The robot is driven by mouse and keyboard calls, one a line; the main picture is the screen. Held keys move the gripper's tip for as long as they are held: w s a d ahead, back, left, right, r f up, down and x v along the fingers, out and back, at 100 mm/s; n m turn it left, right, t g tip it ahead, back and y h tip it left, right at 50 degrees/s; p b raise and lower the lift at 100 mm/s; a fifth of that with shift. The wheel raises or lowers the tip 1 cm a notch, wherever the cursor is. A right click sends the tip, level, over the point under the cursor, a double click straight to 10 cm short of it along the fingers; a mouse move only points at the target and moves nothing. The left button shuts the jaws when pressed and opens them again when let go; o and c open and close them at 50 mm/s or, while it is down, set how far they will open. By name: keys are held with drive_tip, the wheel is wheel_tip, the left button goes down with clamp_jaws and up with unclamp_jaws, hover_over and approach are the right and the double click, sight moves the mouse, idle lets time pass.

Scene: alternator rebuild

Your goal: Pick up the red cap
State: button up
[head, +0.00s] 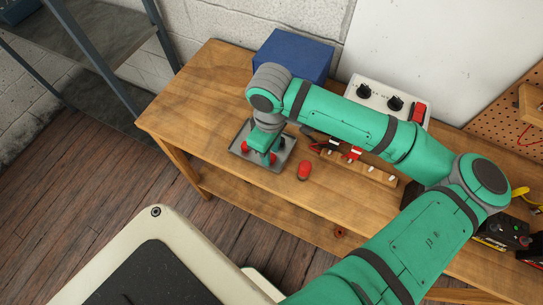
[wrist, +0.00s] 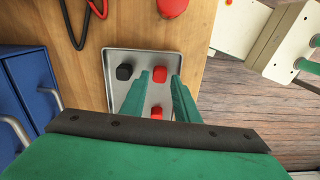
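A shallow grey metal tray (head: 250,160) lies on the wooden bench and also shows in the wrist view (wrist: 116,55). In the wrist view one red cap (wrist: 160,75) sits in it toward the upper side, with a second red cap (wrist: 155,113) below it and a black cap (wrist: 124,72) to the left. My gripper (wrist: 161,76) is open and points down over the tray. Its fingertips appear on either side of the upper red cap, with small gaps. I cannot tell their height above the tray. In the head view my gripper (head: 263,152) partly hides the tray and caps.
A red cylinder (head: 304,170) stands just right of the tray. Red and black test leads (head: 326,145) and a wooden strip (head: 360,170) lie beyond it. A blue box (head: 293,56) and a white panel with knobs (head: 388,97) stand behind. The bench's left end is clear.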

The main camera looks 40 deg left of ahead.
drive_tip(key=shift+f, duration=0.65)
drive_tip(key=c, duration=0.5)
drive_tip(key=shift+c, duration=0.2)
drive_tip(key=shift+r, duration=0.15)
